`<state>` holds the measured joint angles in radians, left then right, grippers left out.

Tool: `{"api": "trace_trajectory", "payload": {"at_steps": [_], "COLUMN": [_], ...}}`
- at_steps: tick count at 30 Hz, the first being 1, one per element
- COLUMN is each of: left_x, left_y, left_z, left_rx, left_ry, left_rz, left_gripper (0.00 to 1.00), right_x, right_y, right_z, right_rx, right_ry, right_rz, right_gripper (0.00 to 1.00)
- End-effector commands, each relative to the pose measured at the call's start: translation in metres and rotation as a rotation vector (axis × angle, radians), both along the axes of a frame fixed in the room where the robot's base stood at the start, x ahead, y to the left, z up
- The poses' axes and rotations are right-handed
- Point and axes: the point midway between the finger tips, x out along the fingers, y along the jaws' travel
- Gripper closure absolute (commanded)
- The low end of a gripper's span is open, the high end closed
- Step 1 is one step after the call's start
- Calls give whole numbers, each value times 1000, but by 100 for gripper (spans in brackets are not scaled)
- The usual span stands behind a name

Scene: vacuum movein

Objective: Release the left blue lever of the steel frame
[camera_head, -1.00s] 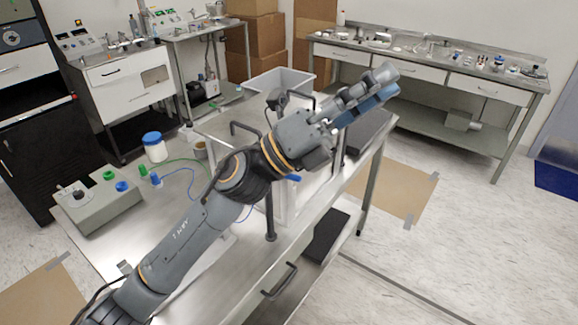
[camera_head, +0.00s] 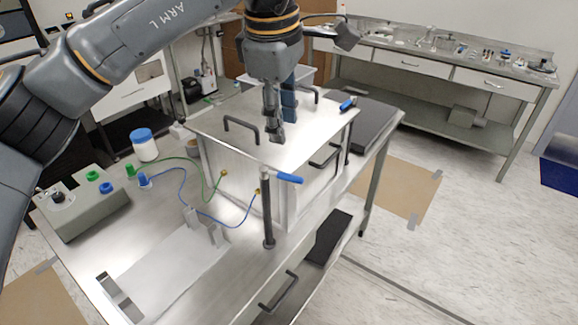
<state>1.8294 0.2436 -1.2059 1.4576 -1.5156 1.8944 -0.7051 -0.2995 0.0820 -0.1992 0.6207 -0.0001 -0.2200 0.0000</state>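The steel frame (camera_head: 246,182) is a box-like metal body with a flat top plate on a steel table. One blue lever (camera_head: 289,178) sits at its near corner on a dark upright post (camera_head: 267,215) and points right. A second blue lever (camera_head: 348,103) is at the far right corner of the top. My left gripper (camera_head: 281,128) points down over the top plate, behind and above the near lever and apart from it. It seems to hold nothing; how far its fingers are apart is unclear. My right gripper is out of view.
Black handles (camera_head: 241,124) stand on the top plate. A control box (camera_head: 84,197) with buttons and a blue-lidded jar (camera_head: 144,145) are on the left. Blue and green tubes run to the frame. A dark block (camera_head: 372,118) lies behind right.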

Motion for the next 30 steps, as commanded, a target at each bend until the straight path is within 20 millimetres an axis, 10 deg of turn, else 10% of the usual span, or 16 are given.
{"api": "trace_trajectory", "payload": {"at_steps": [15, 30], "left_x": [18, 21], "left_y": [-8, -9], "left_z": [-99, -118], "left_rx": [-4, -6], "left_ry": [4, 0], "left_rz": [0, -1], "left_gripper": [64, 64], "right_x": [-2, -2], "right_y": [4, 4], "right_z": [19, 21], "right_rx": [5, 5], "right_ry": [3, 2], "right_rz": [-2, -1], "right_gripper": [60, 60]}}
